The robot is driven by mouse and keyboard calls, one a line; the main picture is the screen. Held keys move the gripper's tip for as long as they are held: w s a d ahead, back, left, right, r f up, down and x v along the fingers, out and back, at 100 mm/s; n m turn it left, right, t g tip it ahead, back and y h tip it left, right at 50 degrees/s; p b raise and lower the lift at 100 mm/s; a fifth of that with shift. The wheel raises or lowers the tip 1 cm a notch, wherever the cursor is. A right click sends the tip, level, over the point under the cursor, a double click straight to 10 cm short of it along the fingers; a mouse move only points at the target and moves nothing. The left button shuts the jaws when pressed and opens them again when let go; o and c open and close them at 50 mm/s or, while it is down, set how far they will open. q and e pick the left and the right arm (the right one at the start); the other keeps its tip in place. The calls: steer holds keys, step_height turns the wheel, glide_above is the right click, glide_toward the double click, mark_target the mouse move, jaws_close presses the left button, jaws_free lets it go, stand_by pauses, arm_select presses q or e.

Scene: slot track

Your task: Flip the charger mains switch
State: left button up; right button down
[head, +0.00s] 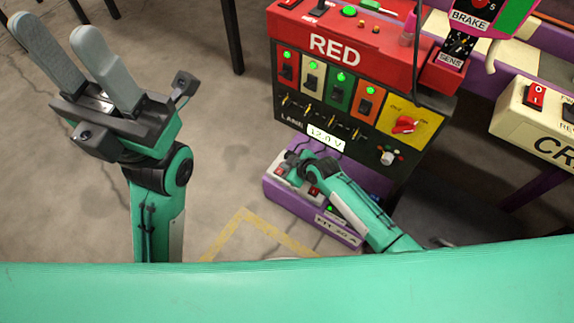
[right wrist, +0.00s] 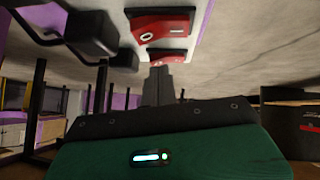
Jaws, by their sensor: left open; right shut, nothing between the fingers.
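The charger is a low purple box (head: 285,207) below the RED panel in the head view, with red rockers on its pale top. One red rocker (head: 314,191) shows beside my right arm. My right gripper (head: 290,165) is over the left end of the charger, partly hidden by its own wrist. In the right wrist view, its shut, empty fingers (right wrist: 157,75) are close to a red rocker (right wrist: 170,53). Another rocker (right wrist: 165,25), marked O and a line, is farther up. I cannot tell whether they touch. My left gripper (head: 55,28) is open and empty, well away at upper left.
The RED panel (head: 350,85) stands behind the charger, with lit switches, a 12.0 V display (head: 325,137) and a red rotary knob (head: 404,124). A pale box (head: 540,120) with a red rocker is at right. A dark cable hangs before the panel. Open floor lies left.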

steer(key=shift+w+d+f, duration=0.15)
steer(key=shift+f, duration=0.05)
steer(key=shift+f+g, duration=0.1)
steer(key=shift+g, duration=0.2)
steer(key=shift+s+a+p, duration=0.55)
steer(key=shift+s+p, duration=0.1)
steer(key=shift+s, duration=0.15)
